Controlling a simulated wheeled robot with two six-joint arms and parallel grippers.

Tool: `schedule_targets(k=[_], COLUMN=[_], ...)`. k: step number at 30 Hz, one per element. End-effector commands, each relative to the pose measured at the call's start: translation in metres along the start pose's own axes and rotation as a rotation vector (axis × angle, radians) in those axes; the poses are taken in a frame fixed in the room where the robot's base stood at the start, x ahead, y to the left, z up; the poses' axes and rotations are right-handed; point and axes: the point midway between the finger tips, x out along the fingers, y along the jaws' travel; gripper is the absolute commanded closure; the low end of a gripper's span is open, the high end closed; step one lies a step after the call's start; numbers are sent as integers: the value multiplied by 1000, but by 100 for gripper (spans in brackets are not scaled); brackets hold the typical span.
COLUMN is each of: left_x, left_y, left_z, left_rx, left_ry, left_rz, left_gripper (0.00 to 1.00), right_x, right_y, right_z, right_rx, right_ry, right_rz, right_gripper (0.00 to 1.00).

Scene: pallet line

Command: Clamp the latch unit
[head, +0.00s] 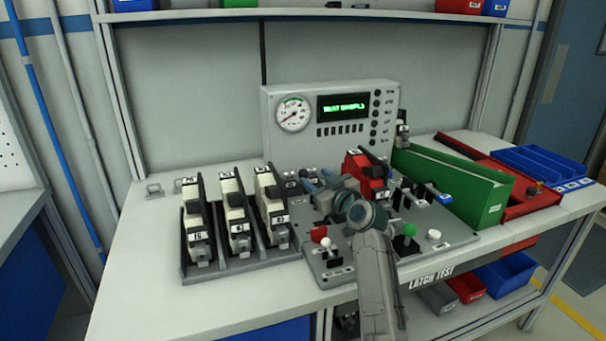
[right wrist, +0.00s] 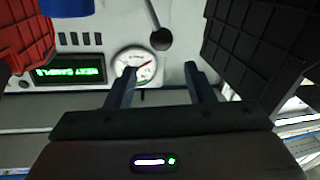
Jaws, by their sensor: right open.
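A red latch unit (head: 367,175) sits on the grey test fixture plate (head: 455,237), partly hidden behind my right wrist; its red side shows at the upper left of the right wrist view (right wrist: 24,38). My right gripper (head: 318,181) is open at the left of the red unit, in front of the gauge panel. In the right wrist view its two dark blue fingers (right wrist: 160,82) stand apart, with a dark ball knob (right wrist: 161,39) on a thin rod between and beyond their tips. Nothing shows gripped. My left gripper is out of view.
A rack (head: 240,266) with several cream and black numbered units stands left of the fixture. A panel (head: 330,148) with gauge and green display stands behind. A green bin (head: 455,188) stands right.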

Motion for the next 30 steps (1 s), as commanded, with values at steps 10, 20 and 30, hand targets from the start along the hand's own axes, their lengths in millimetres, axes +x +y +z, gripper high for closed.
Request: schedule_targets(k=[10,20,30], left_x=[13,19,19], left_y=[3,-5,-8], left_z=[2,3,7], left_rx=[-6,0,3], left_ry=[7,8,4], left_rz=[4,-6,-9], left_gripper=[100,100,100], right_x=[45,73,75], right_y=[-4,-3,-4], right_z=[19,20,20], right_rx=[0,-1,-1], right_ry=[-1,-1,-1], right_rz=[-1,1,1], right_gripper=[52,52,52])
